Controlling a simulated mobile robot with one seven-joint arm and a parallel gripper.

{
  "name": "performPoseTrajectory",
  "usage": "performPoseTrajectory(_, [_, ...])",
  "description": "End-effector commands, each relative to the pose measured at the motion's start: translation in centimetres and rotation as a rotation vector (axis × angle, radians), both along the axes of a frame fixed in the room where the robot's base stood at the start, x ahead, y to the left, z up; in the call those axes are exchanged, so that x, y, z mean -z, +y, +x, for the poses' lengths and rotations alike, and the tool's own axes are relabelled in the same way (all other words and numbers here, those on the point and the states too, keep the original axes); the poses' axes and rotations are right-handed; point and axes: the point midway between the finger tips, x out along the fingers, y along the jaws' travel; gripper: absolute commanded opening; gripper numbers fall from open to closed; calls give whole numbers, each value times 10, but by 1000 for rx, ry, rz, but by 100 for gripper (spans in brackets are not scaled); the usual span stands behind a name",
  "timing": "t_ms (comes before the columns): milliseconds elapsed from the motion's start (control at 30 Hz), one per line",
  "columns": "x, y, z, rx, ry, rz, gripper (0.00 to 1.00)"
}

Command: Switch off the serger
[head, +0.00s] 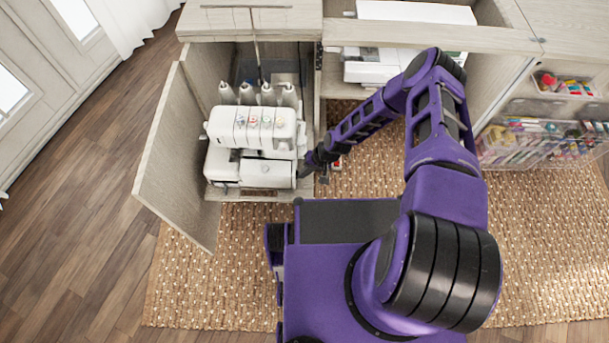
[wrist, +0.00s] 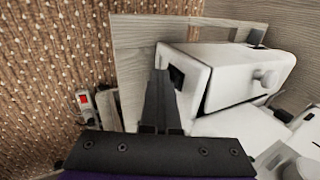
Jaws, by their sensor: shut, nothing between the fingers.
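The white serger (head: 252,145) stands on a shelf in the open cabinet at the left of the head view, with several thread cones on top. In the wrist view the serger (wrist: 240,75) fills the right side. A small black part (wrist: 177,77), perhaps its switch, shows on its end face. My gripper (head: 303,172) is at the serger's right lower side. In the wrist view my gripper (wrist: 160,74) is shut and empty, with its tips just left of the black part. I cannot tell whether they touch it. The switch position is not readable.
The cabinet door (head: 178,160) stands open on the left. A power strip with a red switch (wrist: 84,99) is beside my gripper, near the woven rug (wrist: 50,50). A clear bin of supplies (head: 540,140) hangs at the right. Another white machine (head: 375,68) sits behind my arm.

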Motion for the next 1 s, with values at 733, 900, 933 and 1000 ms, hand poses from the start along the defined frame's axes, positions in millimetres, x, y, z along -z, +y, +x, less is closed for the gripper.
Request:
performPoseTrajectory(733, [-1, 6, -1, -6, -4, 30, 0])
performPoseTrajectory(900, [-10, 6, 0, -5, -5, 31, 0])
performPoseTrajectory(933, [-12, 6, 0, -5, -6, 31, 0])
performPoseTrajectory(1000, [-15, 6, 1, -4, -7, 31, 0])
